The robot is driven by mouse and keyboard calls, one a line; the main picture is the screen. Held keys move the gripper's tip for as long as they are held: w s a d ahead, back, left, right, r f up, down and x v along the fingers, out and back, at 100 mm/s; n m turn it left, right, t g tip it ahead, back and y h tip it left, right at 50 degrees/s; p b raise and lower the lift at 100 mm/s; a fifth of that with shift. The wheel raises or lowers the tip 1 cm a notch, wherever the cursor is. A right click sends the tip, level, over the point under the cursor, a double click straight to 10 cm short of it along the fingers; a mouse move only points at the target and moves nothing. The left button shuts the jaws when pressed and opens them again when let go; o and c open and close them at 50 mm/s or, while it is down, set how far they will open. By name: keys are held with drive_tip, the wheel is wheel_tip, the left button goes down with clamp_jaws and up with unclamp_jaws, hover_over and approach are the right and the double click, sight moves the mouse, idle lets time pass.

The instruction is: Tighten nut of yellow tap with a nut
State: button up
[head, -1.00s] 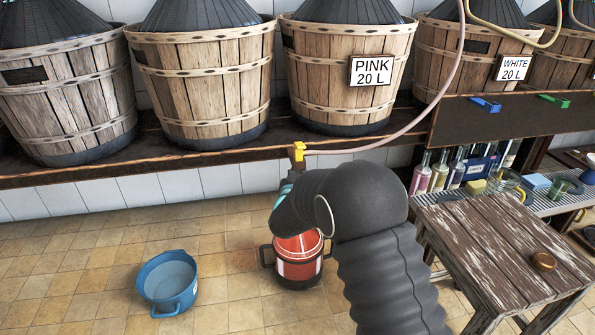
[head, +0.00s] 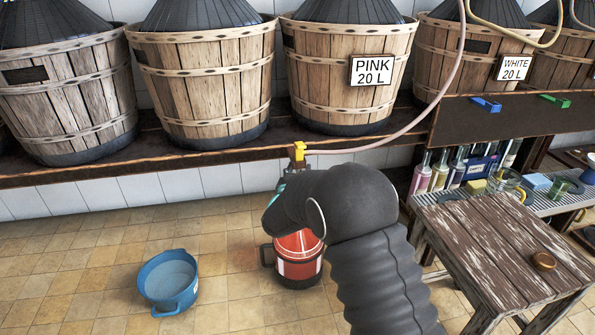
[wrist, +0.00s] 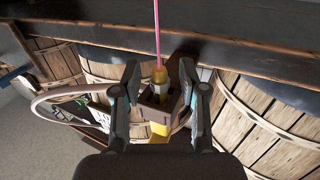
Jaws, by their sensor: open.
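The yellow tap (head: 300,150) is at the shelf's front edge in the head view, at the end of a pale pink hose (head: 400,133). A thin pink line runs from the tip to the top of the picture. My gripper (wrist: 160,66) is open, with a finger on each side of the tap and gaps visible. In the head view, my arm hides most of my gripper. I cannot single out the nut.
A red container (head: 298,262) stands on the floor below the tap, partly behind my arm. A blue tub (head: 168,281) is to its left. A wooden table (head: 500,245) is at right. Several baskets line the dark shelf (head: 90,168).

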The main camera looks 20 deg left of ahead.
drive_tip(key=s+d, duration=0.1)
drive_tip(key=s, duration=1.1)
drive_tip(key=shift+d, duration=0.2)
